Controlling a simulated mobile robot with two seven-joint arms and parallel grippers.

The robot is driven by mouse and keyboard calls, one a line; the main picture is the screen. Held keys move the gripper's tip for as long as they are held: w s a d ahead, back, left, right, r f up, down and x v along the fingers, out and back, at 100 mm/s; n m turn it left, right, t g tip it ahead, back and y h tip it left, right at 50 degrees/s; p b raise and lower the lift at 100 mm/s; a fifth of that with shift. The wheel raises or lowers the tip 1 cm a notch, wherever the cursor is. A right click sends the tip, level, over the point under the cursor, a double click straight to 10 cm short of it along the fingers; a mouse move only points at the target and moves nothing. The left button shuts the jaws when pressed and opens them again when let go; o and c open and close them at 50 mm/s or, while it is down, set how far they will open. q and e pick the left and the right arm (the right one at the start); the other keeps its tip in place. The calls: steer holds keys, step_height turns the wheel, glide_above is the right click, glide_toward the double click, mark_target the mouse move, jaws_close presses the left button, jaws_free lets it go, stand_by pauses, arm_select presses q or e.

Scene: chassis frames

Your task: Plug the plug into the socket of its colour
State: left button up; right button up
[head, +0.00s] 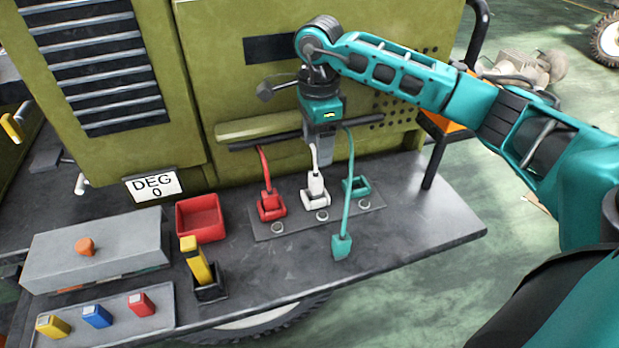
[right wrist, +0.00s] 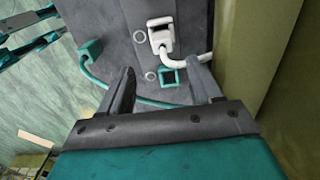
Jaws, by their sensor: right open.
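The teal plug (head: 342,246) is out of its socket, near the shelf's front edge, on a teal cord running back to a rail. In the right wrist view the teal plug (right wrist: 91,49) is at upper left. The teal socket (head: 356,186) looks empty; it also shows in the right wrist view (right wrist: 168,78). A white plug (head: 316,188) sits at the white socket, a red plug (head: 268,202) at the red socket. My right gripper (head: 325,158) is open and empty, pointing down behind the white plug. Its fingers (right wrist: 162,88) flank the teal socket in the wrist view. My left gripper is not visible.
The dark shelf (head: 420,215) is bare to the right of the sockets. A red tray (head: 201,218), a yellow-handled lever (head: 194,262) and a grey box (head: 100,252) stand left. The olive cabinet (head: 225,70) rises close behind my gripper. White and teal cords hang near the fingers.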

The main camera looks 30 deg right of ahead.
steer(key=f, duration=0.4)
steer(key=shift+s+f, duration=0.2)
steer(key=shift+f, duration=0.2)
steer(key=f, duration=0.5)
steer(key=shift+w+f, duration=0.3)
steer(key=shift+w, duration=0.05)
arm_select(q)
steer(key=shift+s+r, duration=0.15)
arm_select(e)
steer(key=shift+f, duration=0.35)
steer(key=c, duration=1.1)
step_height(320, 180, up, 20)
steer(key=shift+c, duration=0.2)
steer(key=n+b, duration=0.1)
steer(key=n, duration=1.5)
glide_above(316, 175)
step_height(316, 175, down, 11)
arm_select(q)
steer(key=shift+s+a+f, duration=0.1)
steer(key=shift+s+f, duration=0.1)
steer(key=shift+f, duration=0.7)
arm_select(e)
steer(key=shift+f+n, duration=0.75)
steer(key=shift+n, duration=0.35)
